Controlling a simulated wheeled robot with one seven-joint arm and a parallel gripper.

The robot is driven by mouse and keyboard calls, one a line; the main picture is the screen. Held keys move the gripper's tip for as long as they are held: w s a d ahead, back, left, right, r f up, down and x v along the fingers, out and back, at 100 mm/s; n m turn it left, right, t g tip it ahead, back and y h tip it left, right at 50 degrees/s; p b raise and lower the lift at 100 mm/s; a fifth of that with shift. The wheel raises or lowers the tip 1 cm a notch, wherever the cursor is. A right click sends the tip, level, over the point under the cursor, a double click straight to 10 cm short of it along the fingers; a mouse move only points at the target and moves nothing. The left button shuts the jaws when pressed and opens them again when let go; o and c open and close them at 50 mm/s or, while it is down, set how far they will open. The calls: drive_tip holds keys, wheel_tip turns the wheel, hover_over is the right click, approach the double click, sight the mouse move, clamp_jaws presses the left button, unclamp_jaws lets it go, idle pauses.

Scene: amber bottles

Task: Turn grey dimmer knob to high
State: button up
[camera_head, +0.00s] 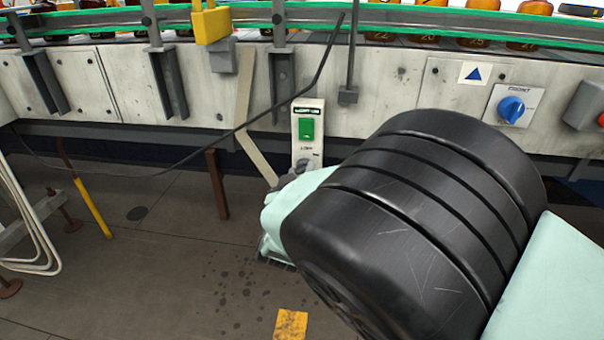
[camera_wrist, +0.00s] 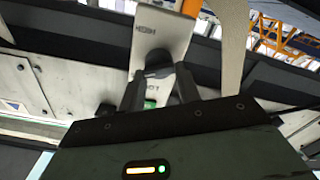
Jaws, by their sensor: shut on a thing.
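The grey dimmer knob (camera_head: 303,165) sits low on a narrow white control panel (camera_head: 317,110), under a green switch (camera_head: 306,128). In the head view my forearm and wrist cover the lower right of this area, so the fingertips are hidden. In the wrist view the two dark fingers of my gripper (camera_wrist: 158,75) are on either side of the knob (camera_wrist: 156,58) and shut on it. The panel (camera_wrist: 165,30) lies behind them. The knob's pointer and exact setting cannot be read.
A blue rotary knob (camera_head: 512,108) and a red-and-grey box (camera_head: 586,105) are on the conveyor's side at right. A black cable (camera_head: 285,100) hangs across the conveyor side near the panel. Amber bottles (camera_head: 475,43) stand on the conveyor. The floor (camera_head: 160,270) at left is mostly open.

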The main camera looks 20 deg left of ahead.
drive_tip(key=m+b, duration=0.1)
drive_tip(key=m, duration=0.1)
drive_tip(key=m+b, duration=0.1)
drive_tip(key=m, duration=0.2)
drive_tip(key=shift+d+f+m+b, duration=0.15)
drive_tip(key=shift+m+b, duration=0.15)
drive_tip(key=m+b, duration=0.3)
drive_tip(key=m, duration=0.2)
drive_tip(key=shift+d+m, duration=0.1)
drive_tip(key=shift+m, duration=0.2)
idle(0.3)
drive_tip(key=o, duration=1)
drive_tip(key=shift+s, duration=0.1)
drive_tip(key=p+v, duration=0.2)
drive_tip(key=v, duration=1.5)
drive_tip(key=shift+d, duration=0.1)
